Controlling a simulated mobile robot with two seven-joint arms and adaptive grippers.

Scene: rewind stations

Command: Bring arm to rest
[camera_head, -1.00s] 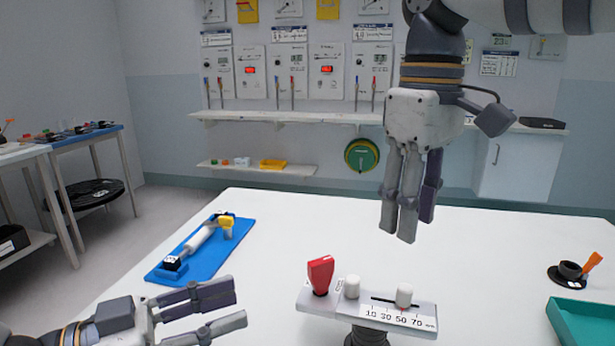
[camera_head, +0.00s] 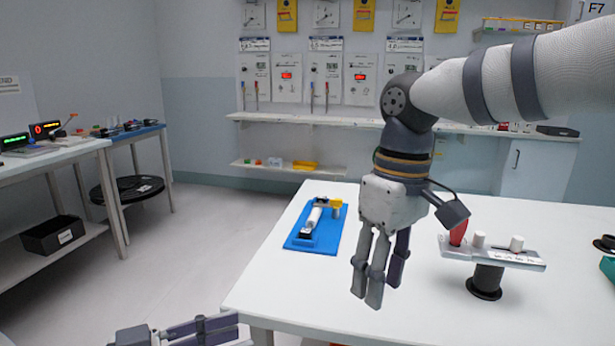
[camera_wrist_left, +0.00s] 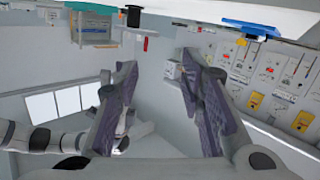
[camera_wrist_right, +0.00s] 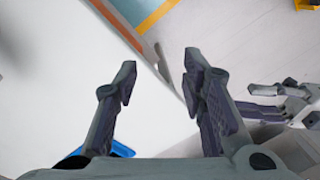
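My right gripper (camera_head: 378,282) hangs fingers-down above the front left part of the white table (camera_head: 420,318), left of the slider stand (camera_head: 490,255) and in front of the blue mat (camera_head: 298,240). In the right wrist view its fingers (camera_wrist_right: 155,85) are apart with nothing between them. My left gripper (camera_head: 225,330) is low at the bottom edge of the head view, off the table's left corner and partly cut off. In the left wrist view its fingers (camera_wrist_left: 155,85) are apart and empty.
The slider stand carries a red knob (camera_head: 458,234) and white knobs. The blue mat holds a white cylinder (camera_head: 313,218) and a yellow part (camera_head: 336,204). A side bench (camera_head: 75,152) stands at the left, with a black bin (camera_head: 55,235) below. Open floor lies between bench and table.

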